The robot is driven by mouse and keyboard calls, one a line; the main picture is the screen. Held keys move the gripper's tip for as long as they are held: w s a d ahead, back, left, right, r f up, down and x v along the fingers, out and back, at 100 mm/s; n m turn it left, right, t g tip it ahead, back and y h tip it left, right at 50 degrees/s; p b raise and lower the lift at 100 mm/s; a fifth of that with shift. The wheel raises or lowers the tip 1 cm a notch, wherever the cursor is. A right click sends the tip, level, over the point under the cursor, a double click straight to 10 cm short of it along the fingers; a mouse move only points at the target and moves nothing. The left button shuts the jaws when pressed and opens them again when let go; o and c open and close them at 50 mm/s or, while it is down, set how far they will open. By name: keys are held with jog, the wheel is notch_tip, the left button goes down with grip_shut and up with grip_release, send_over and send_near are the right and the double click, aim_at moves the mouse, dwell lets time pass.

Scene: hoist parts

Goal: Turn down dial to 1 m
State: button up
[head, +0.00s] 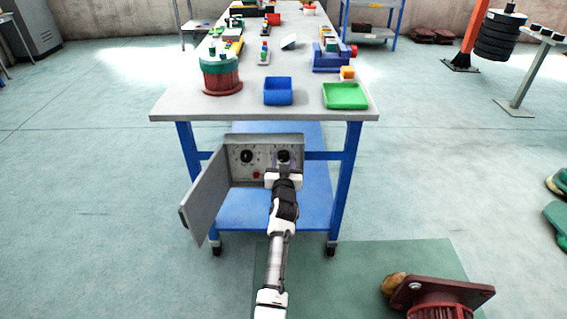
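A grey control box (235,172) with its door (205,200) swung open to the left is under the near end of the workbench. Its panel has a black left dial (246,156) and a black right dial (283,156). My gripper (284,163) is right in front of the right dial, with its fingertips low at the dial's two sides. I cannot tell whether they touch or grip it. The hand hides the panel below this dial. The dial markings are too small to read.
The workbench top (185,104) above carries a red-green drum (220,75), a blue bin (278,91) and a green tray (345,95). A dark red motor-like part (440,297) is on the floor at front right.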

jog(key=c, duration=0.5)
jog(key=m+p, duration=0.1)
jog(key=m, duration=0.2)
jog(key=shift+r+m, duration=0.1)
jog(key=shift+m, duration=0.3)
jog(key=shift+a+m+p, duration=0.1)
jog(key=shift+m+p, duration=0.85)
jog(key=shift+m, duration=0.95)
jog(key=o, duration=1)
jog(key=shift+c, duration=0.2)
